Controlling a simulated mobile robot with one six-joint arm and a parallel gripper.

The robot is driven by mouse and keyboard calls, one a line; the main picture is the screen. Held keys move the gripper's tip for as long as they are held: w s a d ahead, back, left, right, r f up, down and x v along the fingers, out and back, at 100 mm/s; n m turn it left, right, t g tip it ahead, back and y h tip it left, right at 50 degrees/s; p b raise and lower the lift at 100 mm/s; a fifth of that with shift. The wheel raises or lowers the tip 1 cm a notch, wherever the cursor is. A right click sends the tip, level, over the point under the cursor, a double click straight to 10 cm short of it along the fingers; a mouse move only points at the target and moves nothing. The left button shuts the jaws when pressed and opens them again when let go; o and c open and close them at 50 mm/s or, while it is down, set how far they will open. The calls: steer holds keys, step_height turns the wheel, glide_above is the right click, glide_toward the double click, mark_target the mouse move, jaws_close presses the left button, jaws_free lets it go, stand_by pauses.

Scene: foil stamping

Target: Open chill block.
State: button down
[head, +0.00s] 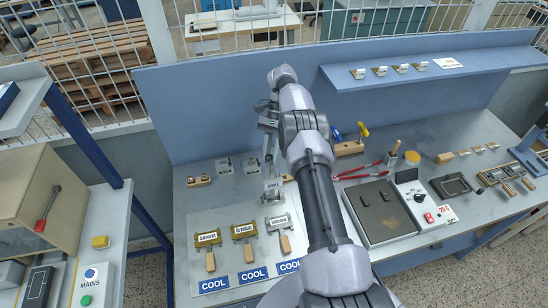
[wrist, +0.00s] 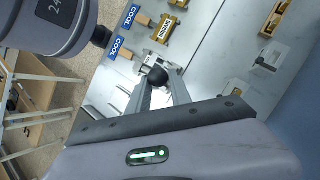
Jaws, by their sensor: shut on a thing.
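The chill block (head: 273,190) is a small pale metal block with a printed label, standing on the bench behind the labelled holders. My gripper (head: 269,164) reaches down onto it from above. In the wrist view the two fingers (wrist: 158,84) close around a dark round knob (wrist: 157,75), and part of the block's pale label (wrist: 149,58) shows just beyond it. The fingers hide most of the block there. From these frames I cannot tell whether its lid is lifted.
Two small metal blocks (head: 236,165) stand behind left. A shelf (head: 430,75) overhangs the back.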

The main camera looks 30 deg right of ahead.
steer(key=shift+a+f, duration=0.15)
steer(key=shift+a, duration=0.2)
steer(key=c, duration=1.6)
jaws_free()
steer(key=o, duration=0.4)
steer(key=shift+a, duration=0.15)
steer(key=shift+o, duration=0.2)
steer(key=shift+w+a, duration=0.15)
steer(key=shift+d, duration=0.2)
steer(key=shift+r, duration=0.2)
